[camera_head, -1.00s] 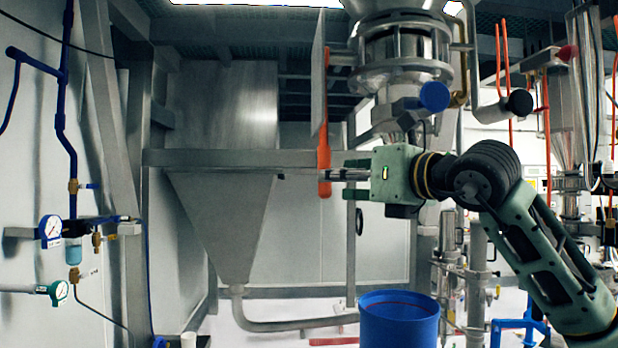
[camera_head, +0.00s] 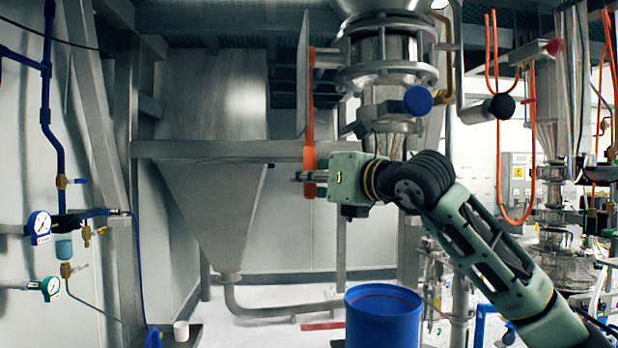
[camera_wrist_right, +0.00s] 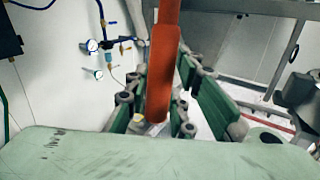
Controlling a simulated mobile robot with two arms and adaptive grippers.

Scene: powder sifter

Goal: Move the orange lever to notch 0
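The orange lever (camera_head: 309,155) hangs straight down beside a flat grey plate, left of the sifter's metal body. My right gripper (camera_head: 305,177) comes in from the right at the lever's lower end, its fingers level and pointing left. In the right wrist view, the lever (camera_wrist_right: 160,75) hangs between the spread fingers of my right gripper (camera_wrist_right: 162,60), its rounded lower end close to the palm. The fingers look open; contact with the lever cannot be made out. The notch markings are not visible. My left gripper is not in view.
A blue drum (camera_head: 383,318) stands on the floor below my right arm. A large steel hopper (camera_head: 208,190) and a horizontal beam (camera_head: 220,149) are behind the lever. Gauges (camera_head: 40,226) and blue pipes are on the left wall. A blue round knob (camera_head: 417,99) sits above my right wrist.

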